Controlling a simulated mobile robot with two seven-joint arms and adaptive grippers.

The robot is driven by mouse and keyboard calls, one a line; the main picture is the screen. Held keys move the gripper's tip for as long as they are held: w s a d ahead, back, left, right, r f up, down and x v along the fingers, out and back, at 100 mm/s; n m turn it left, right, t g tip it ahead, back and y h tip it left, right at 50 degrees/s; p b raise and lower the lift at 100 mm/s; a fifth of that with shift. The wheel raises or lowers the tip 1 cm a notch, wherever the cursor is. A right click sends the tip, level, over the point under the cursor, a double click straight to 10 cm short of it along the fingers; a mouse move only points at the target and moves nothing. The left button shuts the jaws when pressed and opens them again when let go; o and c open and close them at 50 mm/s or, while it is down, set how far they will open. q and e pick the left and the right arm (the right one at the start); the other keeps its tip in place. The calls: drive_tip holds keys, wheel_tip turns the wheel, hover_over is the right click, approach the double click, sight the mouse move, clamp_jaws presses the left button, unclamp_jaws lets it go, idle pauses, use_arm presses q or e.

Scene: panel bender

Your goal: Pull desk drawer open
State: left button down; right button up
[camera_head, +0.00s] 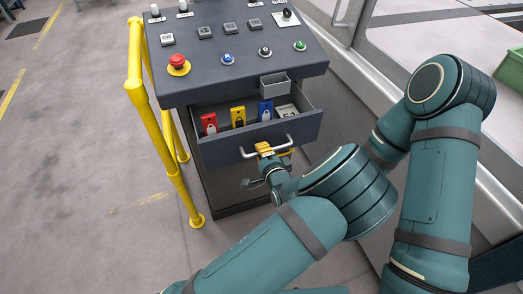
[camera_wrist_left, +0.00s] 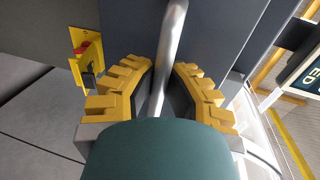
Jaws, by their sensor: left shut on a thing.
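The desk drawer (camera_head: 228,151) is a dark grey drawer under the control desk (camera_head: 210,84). It stands pulled out, with its inside showing in the head view. Its silver bar handle (camera_head: 285,143) is on the front face. My left gripper (camera_head: 265,148) is at the handle, its yellow fingers shut on it. In the left wrist view the handle bar (camera_wrist_left: 172,50) runs between the two yellow fingers of the gripper (camera_wrist_left: 163,82). My right arm shows at the right of the head view, but its gripper is hidden.
A yellow rail (camera_head: 158,119) stands left of the desk. A machine with a pale surface (camera_head: 450,45) is at right. The left floor is clear.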

use_arm(q)
drive_tip(key=c, duration=1)
unclamp_jaws()
drive_tip(key=shift+r, duration=0.1)
wheel_tip(320, 180, up, 10)
drive_tip(key=shift+f, duration=0.1)
drive_tip(key=shift+s, duration=0.1)
